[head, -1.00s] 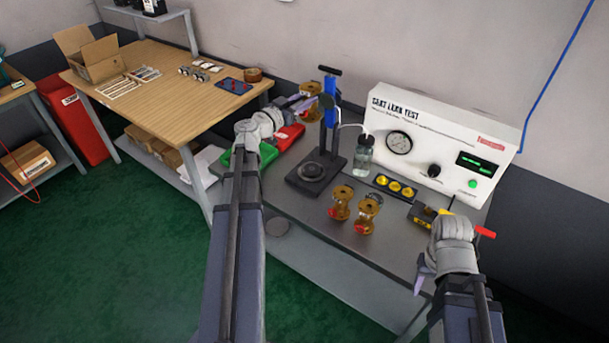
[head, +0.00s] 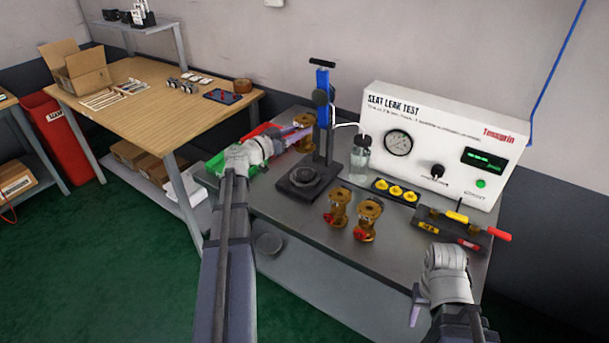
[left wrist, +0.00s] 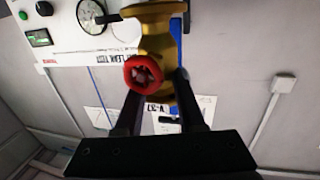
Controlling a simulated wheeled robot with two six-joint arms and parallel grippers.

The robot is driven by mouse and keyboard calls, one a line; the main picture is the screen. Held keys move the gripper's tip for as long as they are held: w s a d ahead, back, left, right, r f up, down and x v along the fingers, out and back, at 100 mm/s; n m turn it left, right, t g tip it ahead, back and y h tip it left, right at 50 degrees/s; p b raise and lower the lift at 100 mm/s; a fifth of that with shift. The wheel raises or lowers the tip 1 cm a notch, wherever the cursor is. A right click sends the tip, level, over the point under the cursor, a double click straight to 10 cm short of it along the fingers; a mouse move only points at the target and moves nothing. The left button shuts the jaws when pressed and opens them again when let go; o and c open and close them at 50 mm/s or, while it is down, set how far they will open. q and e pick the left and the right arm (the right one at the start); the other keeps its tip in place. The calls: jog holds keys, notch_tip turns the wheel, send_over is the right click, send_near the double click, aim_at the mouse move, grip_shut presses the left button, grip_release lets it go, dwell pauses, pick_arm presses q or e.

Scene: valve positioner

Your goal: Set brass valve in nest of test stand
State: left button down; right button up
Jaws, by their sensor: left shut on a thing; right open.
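My left gripper (head: 300,131) is shut on a brass valve (head: 303,143), held behind and left of the blue test stand post (head: 322,100). In the left wrist view the brass valve (left wrist: 156,50) sits between the fingers, its red ring-shaped part (left wrist: 145,75) facing the camera. The stand's round dark nest (head: 307,174) is empty on its black base. Two more brass valves with red parts, one (head: 338,206) and another (head: 368,219), stand upright on the bench to its right. My right gripper (head: 415,305) is open and empty at the bench's front right; its fingers are partly hidden.
The seat leak test box (head: 440,140) stands at the back of the grey bench (head: 300,223). A clear bottle (head: 360,156), a tray of yellow caps (head: 396,189) and a tool tray (head: 450,228) stand before it. Green and red bins (head: 216,164) are at the left.

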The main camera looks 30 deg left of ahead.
aim_at(301, 146)
pick_arm(q)
notch_tip(301, 146, down, 6)
jog(key=b, duration=0.6)
jog(key=shift+f, duration=0.15)
notch_tip(301, 146, down, 4)
jog(key=b, duration=0.4)
jog(key=shift+r, duration=0.25)
jog(key=shift+f, duration=0.2)
jog(key=c, duration=0.5)
grip_release()
jog(key=shift+r, duration=0.1)
